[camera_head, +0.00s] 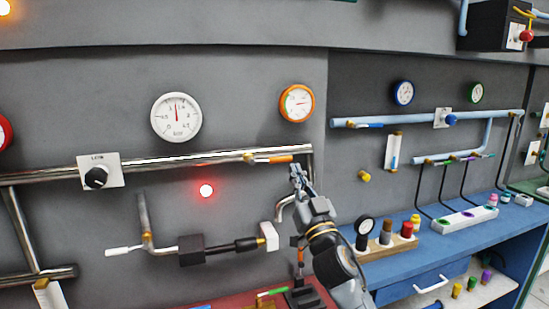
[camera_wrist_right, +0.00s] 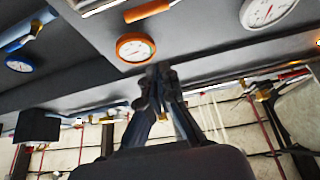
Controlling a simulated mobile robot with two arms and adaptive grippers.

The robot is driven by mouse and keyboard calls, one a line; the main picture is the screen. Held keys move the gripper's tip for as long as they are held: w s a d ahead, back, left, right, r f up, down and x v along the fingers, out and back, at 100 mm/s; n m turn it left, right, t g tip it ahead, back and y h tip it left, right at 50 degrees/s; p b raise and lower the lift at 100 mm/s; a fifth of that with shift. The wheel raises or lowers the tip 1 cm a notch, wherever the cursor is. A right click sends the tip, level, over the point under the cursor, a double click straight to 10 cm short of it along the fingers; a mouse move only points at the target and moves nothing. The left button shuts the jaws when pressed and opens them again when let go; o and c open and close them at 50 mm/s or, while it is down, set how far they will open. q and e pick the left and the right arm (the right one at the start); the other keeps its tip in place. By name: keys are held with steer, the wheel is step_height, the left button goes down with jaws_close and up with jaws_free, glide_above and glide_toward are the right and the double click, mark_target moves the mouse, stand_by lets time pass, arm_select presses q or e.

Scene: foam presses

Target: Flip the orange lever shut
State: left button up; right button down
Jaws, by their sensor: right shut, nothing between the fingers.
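The orange lever (camera_head: 281,158) lies along the chrome pipe (camera_head: 205,158) near its right end, with its brass valve body at its left. The lever points right, about level with the pipe. My right gripper (camera_head: 297,173) is shut and empty, with its fingertips just below the lever's right end in the head view. Whether they touch it I cannot tell. In the right wrist view an orange handle (camera_wrist_right: 147,10) shows at the top edge, partly cut off, and my shut fingertips (camera_wrist_right: 158,76) are apart from it in the picture. My left gripper is not in view.
An orange-rimmed gauge (camera_head: 297,103) sits above the lever and a white gauge (camera_head: 176,117) to the left. A red light (camera_head: 206,190) glows below the pipe. A blue bench (camera_head: 450,236) with coloured knobs stands at right. Black and white fittings (camera_head: 192,249) project at lower left.

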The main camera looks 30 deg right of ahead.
steer(key=shift+d+f, duration=0.1)
step_height(320, 180, up, 6)
steer(key=p, duration=0.4)
glide_above(284, 159)
steer(key=s+a, duration=0.1)
steer(key=s, duration=0.1)
steer(key=shift+w+a+f, duration=0.1)
steer(key=shift+f, duration=1.15)
steer(key=shift+w+f, duration=0.1)
steer(key=shift+f, duration=1.15)
steer(key=shift+b, duration=0.3)
